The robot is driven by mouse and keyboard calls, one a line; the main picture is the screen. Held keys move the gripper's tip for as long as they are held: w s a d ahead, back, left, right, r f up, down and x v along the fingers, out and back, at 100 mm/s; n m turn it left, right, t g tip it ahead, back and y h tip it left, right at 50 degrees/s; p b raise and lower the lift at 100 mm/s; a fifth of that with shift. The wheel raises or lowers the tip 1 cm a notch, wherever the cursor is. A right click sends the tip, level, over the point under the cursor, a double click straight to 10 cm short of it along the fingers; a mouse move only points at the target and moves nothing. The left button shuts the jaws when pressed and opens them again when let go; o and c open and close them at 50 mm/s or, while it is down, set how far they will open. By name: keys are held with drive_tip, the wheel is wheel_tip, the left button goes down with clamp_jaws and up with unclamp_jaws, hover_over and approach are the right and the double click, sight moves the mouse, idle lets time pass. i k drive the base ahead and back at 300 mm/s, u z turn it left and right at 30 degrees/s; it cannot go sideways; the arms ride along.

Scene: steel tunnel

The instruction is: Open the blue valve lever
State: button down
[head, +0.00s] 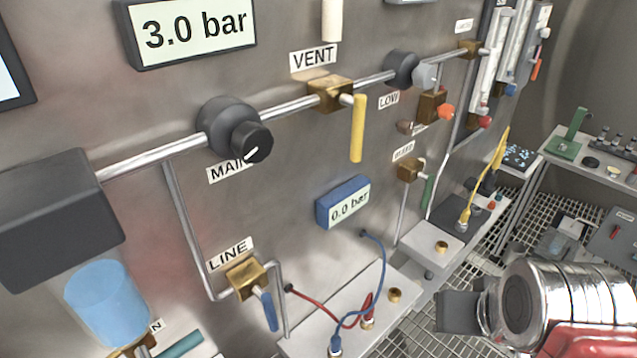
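The blue valve lever (269,311) hangs down, slightly tilted, from a brass valve body (246,279) under the LINE label (231,254), at the lower left of the wall panel. A thin steel pipe joins this valve from the left, and another leaves it on the right. My gripper (461,312) seems to be the dark block at the lower right, at the end of my silver arm. It is well to the right of the lever and apart from it. Its fingers cannot be made out.
A yellow lever (357,128) hangs below VENT, and a black knob (252,142) is at MAIN. A blue gauge (343,202) reads 0.0 bar; the large display (193,27) reads 3.0 bar. Red and blue cables (379,276) loop over a grey ledge (312,340) right of the lever.

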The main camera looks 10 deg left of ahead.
sight(265, 299)
drive_tip(key=z, duration=0.1)
drive_tip(key=k, duration=1.25)
drive_tip(key=u, duration=0.85)
drive_tip(key=i, duration=1)
drive_tip(key=z, duration=0.05)
